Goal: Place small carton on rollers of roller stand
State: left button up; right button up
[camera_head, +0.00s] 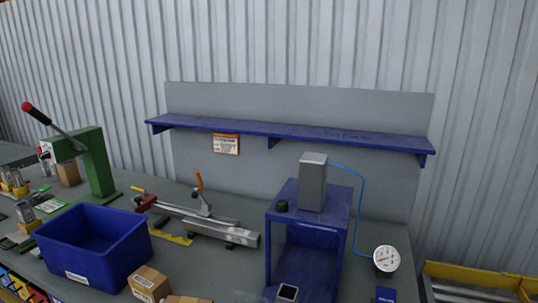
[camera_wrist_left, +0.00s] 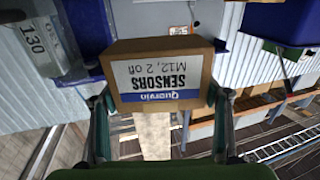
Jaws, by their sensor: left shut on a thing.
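My left gripper (camera_wrist_left: 161,108) shows in the left wrist view, shut on a small brown carton (camera_wrist_left: 160,50). One finger is on each side of the carton. Its white label reads "SENSORS" and appears upside down. The carton appears held clear of the surfaces behind it. My right gripper is in neither view. I cannot pick out the roller stand with certainty; a yellow-edged frame with a grey inside (camera_head: 480,279) is cut off at the lower right of the head view.
On the grey bench stand a blue bin (camera_head: 95,250), a green lever press (camera_head: 95,165), a clamp fixture (camera_head: 215,225) and a blue stand (camera_head: 308,235) with a dial gauge (camera_head: 386,258). Cartons (camera_head: 148,283) lie at the front edge. A blue shelf (camera_head: 290,131) runs above.

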aim_at(197, 300)
pick_arm(q)
jog(key=s+a+n+y, duration=0.1)
jog(key=s+a+y, duration=0.1)
jog(key=s+a, duration=0.1)
jog(key=w+d+h, duration=0.1)
jog(key=w, duration=0.1)
jog(key=w+d+m+h, duration=0.1)
jog(key=w, duration=0.1)
jog(key=w+d+m+h, duration=0.1)
jog(key=w+d, duration=0.1)
jog(key=w, duration=0.1)
jog(key=shift+w+f+h, duration=0.1)
jog(key=shift+f+h, duration=0.05)
jog(key=shift+h, duration=0.25)
jog(key=w+a+m+g+h, duration=0.1)
jog(key=w, duration=0.5)
jog(key=shift+w+a, duration=0.2)
jog(key=shift+w, duration=0.2)
notch_tip(197, 300, down, 9)
jog(key=shift+f+p, duration=0.2)
jog(key=shift+p, duration=0.1)
